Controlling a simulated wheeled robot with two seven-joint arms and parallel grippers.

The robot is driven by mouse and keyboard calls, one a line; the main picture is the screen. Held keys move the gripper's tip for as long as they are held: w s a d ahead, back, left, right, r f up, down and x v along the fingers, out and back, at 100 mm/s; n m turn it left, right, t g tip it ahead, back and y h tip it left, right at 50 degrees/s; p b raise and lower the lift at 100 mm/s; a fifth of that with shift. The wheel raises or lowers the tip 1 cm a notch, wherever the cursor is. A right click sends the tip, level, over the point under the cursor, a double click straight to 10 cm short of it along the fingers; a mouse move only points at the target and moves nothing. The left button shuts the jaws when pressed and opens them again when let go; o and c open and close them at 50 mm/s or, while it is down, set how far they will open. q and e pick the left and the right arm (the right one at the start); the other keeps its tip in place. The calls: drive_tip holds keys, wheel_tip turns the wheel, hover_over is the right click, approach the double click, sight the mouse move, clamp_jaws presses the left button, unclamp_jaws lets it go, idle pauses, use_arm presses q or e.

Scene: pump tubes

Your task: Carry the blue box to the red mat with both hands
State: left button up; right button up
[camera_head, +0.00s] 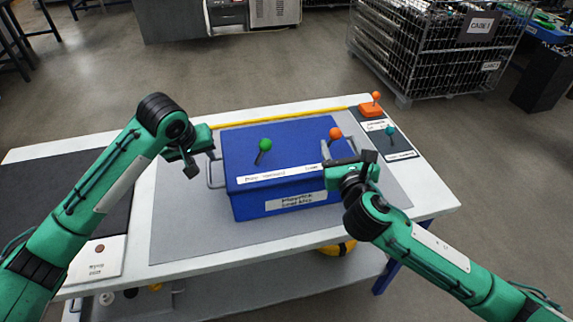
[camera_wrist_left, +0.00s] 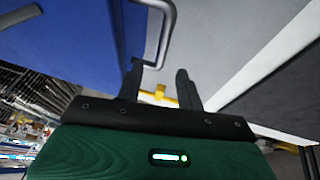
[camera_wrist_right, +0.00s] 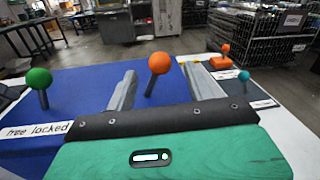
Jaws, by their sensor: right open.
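The blue box (camera_head: 249,205) sits on a grey mat on the white table. It has a green-knobbed lever (camera_head: 264,146), an orange-knobbed lever (camera_head: 335,134) and a metal handle (camera_head: 209,172) on its left side. My left gripper (camera_head: 190,163) is open at the box's left side. In the left wrist view the handle (camera_wrist_left: 167,30) reaches close to the left finger's tip; contact is unclear. My right gripper (camera_head: 348,162) is open over the box's right end. The orange-knobbed lever (camera_wrist_right: 158,70) shows between its fingers in the right wrist view. No red mat is visible.
The grey mat (camera_head: 180,230) has bare room in front of the box. A dark panel (camera_head: 60,200) covers the left of the table. An orange block with a knob (camera_head: 371,111) and a teal-knobbed lever (camera_head: 390,132) stand at the far right corner. A wire cage (camera_head: 425,55) stands behind.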

sight(208, 164)
use_arm(q)
drive_tip(key=x, duration=0.6)
drive_tip(key=shift+w+f, duration=0.1)
drive_tip(key=shift+f, duration=0.15)
use_arm(e)
drive_tip(key=w, duration=0.6)
drive_tip(key=shift+w+a, duration=0.1)
drive_tip(key=shift+w, duration=0.2)
use_arm(q)
clamp_jaws()
use_arm(e)
drive_tip(key=c, duration=0.9)
clamp_jaws()
use_arm(q)
drive_tip(key=shift+r, duration=0.1)
use_arm(e)
drive_tip(key=shift+r, duration=0.1)
